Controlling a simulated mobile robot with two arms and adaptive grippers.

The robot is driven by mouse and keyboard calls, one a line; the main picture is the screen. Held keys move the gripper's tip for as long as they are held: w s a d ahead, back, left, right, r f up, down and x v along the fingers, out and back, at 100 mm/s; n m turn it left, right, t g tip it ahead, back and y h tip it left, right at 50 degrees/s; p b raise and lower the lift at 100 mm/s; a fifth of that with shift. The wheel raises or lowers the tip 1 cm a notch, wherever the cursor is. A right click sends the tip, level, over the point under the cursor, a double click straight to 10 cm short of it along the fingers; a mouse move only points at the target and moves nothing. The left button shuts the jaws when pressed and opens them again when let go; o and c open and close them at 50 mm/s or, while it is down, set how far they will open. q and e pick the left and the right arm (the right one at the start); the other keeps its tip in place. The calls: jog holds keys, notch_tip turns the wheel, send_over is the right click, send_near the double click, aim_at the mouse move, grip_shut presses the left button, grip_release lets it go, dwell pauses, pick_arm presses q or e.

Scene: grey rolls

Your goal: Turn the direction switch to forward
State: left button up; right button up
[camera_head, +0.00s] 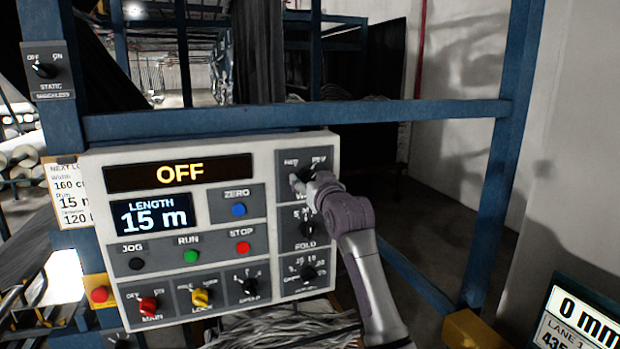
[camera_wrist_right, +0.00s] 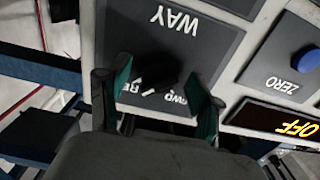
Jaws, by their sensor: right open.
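The direction switch is a black knob (camera_wrist_right: 152,70) on a dark plate marked WAY, with FWD and REV labels. In the head view its plate (camera_head: 284,160) is at the panel's top right, FWD on the left and REV on the right. My right gripper (camera_head: 303,183) is at this plate and hides most of the knob. In the right wrist view, where the lettering is upside down, my open right gripper (camera_wrist_right: 158,78) has its green-lined fingers on either side of the knob, with gaps showing. Which label the knob points at is unclear. My left gripper is out of view.
The white control panel (camera_head: 85,200) has a FOLD knob (camera_head: 307,229) just below, a blue ZERO button (camera_head: 239,210) to the left, and a red STOP button (camera_head: 243,247). Its display (camera_head: 181,174) reads OFF. A blue frame bar (camera_head: 300,115) runs above the panel.

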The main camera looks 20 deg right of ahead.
jog(key=c, duration=1.2)
jog(key=shift+o, duration=0.2)
jog(key=shift+n, duration=0.3)
jog(key=n, duration=0.3)
jog(key=shift+d+n, duration=0.15)
jog(key=shift+n, duration=0.25)
jog(key=n, duration=0.4)
jog(key=shift+n, duration=0.3)
jog(key=n, duration=0.4)
jog(key=shift+n, duration=2.4)
